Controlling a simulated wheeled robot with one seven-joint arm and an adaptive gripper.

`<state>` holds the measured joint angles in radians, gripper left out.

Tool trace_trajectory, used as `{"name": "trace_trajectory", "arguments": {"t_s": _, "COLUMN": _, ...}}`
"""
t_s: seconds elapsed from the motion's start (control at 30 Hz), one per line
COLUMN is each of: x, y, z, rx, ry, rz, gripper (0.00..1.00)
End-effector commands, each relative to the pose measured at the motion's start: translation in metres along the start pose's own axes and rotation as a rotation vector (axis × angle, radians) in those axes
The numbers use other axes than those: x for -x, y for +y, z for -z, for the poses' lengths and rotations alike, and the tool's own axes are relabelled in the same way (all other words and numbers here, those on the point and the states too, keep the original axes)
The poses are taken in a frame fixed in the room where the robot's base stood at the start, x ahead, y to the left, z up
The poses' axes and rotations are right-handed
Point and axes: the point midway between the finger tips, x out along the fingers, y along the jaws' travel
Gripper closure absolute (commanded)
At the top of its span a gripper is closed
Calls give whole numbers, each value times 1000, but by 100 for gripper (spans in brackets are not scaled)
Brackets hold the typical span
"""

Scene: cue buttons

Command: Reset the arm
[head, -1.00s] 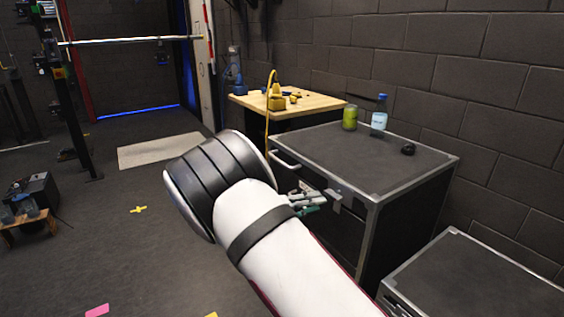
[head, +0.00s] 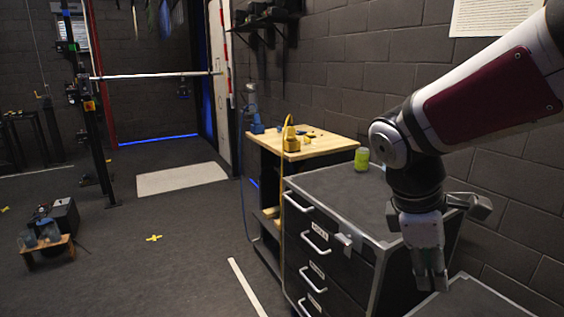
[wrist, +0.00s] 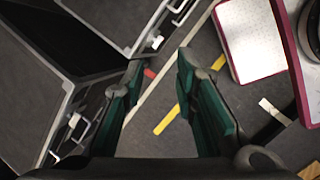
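My arm is raised at the right of the head view, with its upper link reaching in from the right edge. My gripper (head: 432,283) hangs pointing down in front of the dark tool cabinet (head: 336,203).
A green can (head: 361,159) stands on the cabinet top. A wooden-topped bench (head: 325,144) with a yellow tool (head: 291,137) is behind it. A lower cabinet (head: 475,300) lies beneath the gripper's side.

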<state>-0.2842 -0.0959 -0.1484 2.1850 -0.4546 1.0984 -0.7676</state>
Motion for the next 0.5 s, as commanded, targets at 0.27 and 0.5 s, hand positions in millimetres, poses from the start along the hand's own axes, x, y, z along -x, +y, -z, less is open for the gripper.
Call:
{"name": "trace_trajectory", "arguments": {"t_s": 0.27, "x": 47, "y": -76, "z": -39, "rx": -569, "ry": 248, "rz": 50, "gripper": 73}}
{"name": "trace_trajectory", "arguments": {"t_s": 0.5, "x": 71, "y": -129, "z": -51, "rx": -986, "ry": 418, "rz": 117, "gripper": 73}}
